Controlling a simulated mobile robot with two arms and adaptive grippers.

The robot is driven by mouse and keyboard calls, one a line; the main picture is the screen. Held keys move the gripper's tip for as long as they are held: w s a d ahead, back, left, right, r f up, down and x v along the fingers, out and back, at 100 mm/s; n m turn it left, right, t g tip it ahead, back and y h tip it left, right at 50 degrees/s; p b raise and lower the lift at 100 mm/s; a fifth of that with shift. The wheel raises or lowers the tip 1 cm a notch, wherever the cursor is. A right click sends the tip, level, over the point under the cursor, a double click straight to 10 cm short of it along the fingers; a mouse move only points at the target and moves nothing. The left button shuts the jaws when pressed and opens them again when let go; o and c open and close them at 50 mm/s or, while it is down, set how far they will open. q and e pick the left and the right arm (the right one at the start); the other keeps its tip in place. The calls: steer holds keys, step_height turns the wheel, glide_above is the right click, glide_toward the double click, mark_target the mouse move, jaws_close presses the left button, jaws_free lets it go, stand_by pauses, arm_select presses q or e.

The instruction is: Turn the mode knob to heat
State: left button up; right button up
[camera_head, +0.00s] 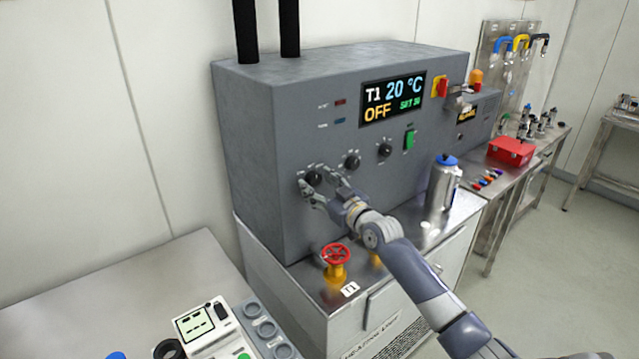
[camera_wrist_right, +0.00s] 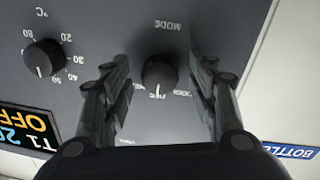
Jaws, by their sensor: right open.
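The mode knob (camera_head: 313,177) is a black dial at the lower left of the grey cabinet's front panel. In the right wrist view, which shows the panel upside down, the knob (camera_wrist_right: 159,79) lies between my fingers. Its white pointer is on the OFF label. A second label, partly readable, is beside OFF; the left finger partly covers the other side. My right gripper (camera_head: 318,184) is open, with its fingers on either side of the knob; contact cannot be told. The display (camera_head: 392,98) reads T1 20 °C and OFF. My left gripper is not in view.
Two more black knobs, a temperature knob (camera_wrist_right: 43,58) among them, and a green switch (camera_head: 410,138) are on the panel. A red valve wheel (camera_head: 336,254) and a metal bottle (camera_head: 443,184) stand on the ledge below. A bench with a meter (camera_head: 205,330) is at the lower left.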

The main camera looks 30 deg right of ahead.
steer(key=c, duration=1.1)
steer(key=shift+o, duration=0.2)
steer(key=shift+m, duration=0.3)
steer(key=m+p, duration=0.1)
steer(key=m, duration=0.2)
steer(key=shift+r+m, duration=0.1)
steer(key=shift+m, duration=0.3)
steer(key=m, duration=0.2)
steer(key=m+p, duration=0.1)
steer(key=m, duration=0.2)
steer(key=shift+a+g+y, duration=0.1)
steer(key=shift+g+y, duration=0.2)
steer(key=o, duration=1.1)
steer(key=shift+c, duration=0.2)
